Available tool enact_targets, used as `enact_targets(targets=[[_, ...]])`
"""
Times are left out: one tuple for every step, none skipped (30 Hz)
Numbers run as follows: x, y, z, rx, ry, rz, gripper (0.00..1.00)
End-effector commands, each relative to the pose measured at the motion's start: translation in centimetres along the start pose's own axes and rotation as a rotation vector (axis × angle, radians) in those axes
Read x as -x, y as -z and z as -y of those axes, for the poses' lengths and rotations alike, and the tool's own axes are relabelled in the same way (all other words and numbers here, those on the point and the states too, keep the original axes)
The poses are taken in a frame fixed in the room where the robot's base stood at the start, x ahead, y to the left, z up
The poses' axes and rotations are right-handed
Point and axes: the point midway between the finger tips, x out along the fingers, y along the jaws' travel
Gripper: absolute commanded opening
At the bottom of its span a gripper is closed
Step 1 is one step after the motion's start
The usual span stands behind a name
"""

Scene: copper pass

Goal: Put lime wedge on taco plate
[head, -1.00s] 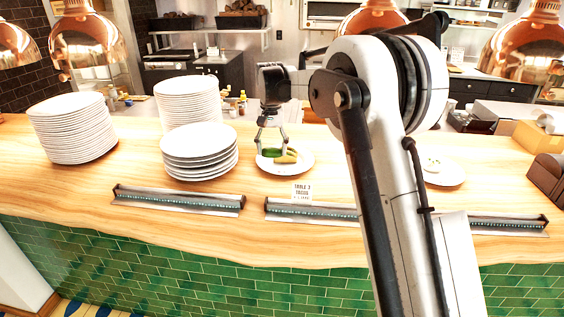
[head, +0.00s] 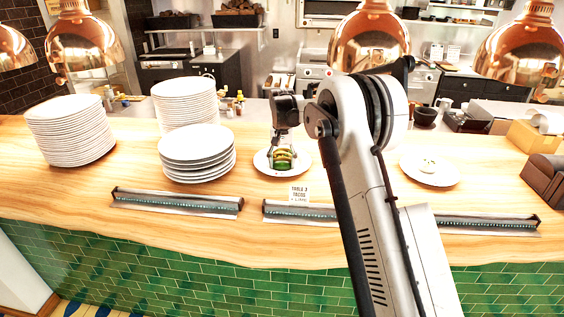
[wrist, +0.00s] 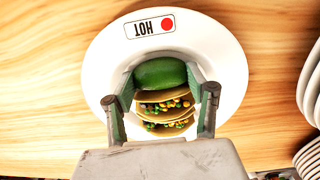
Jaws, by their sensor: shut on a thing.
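The lime wedge (wrist: 160,73) is a rounded green piece held between the two fingertips of my gripper (wrist: 160,80) in the wrist view. My gripper also shows in the head view (head: 282,160), shut on the green wedge over the taco plate. The taco plate (head: 262,164) is round and white; in the wrist view (wrist: 222,62) it bears a "HOT" label with a red dot. Tacos (wrist: 165,110) with yellow shells and colourful filling lie on it, right beside the wedge. I cannot tell whether the wedge touches the plate. The fingers partly hide the tacos.
A low stack of white plates (head: 198,158) stands just left of the taco plate, with taller stacks (head: 68,130) behind and farther left. An order ticket (head: 299,192) stands in front, above a metal ticket rail (head: 310,212). Another plate (head: 430,172) with small white food is at right.

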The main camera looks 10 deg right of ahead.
Motion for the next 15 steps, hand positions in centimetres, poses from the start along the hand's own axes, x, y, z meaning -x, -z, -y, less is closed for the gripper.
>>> enact_targets(targets=[[0.02,-0.01,0.01,0.0,0.0,0.0,0.34],[0.02,-0.01,0.01,0.0,0.0,0.0,0.34],[0.02,0.0,0.01,0.0,0.0,0.0,0.34],[0.02,-0.01,0.01,0.0,0.0,0.0,0.34],[-0.02,-0.01,0.01,0.0,0.0,0.0,0.34],[-0.12,-0.01,0.01,0.0,0.0,0.0,0.34],[-0.22,-0.01,0.01,0.0,0.0,0.0,0.34],[-0.32,-0.01,0.01,0.0,0.0,0.0,0.34],[-0.43,-0.01,0.01,0.0,0.0,0.0,0.34],[-0.33,-0.01,0.01,0.0,0.0,0.0,0.55],[-0.3,-0.01,0.01,0.0,0.0,0.0,0.59],[-0.28,-0.01,0.01,0.0,0.0,0.0,0.64],[-0.28,-0.01,0.01,0.0,0.0,0.0,0.68],[-0.28,-0.01,0.01,0.0,0.0,0.0,0.7],[-0.27,-0.01,0.01,0.0,0.0,0.0,0.7]])
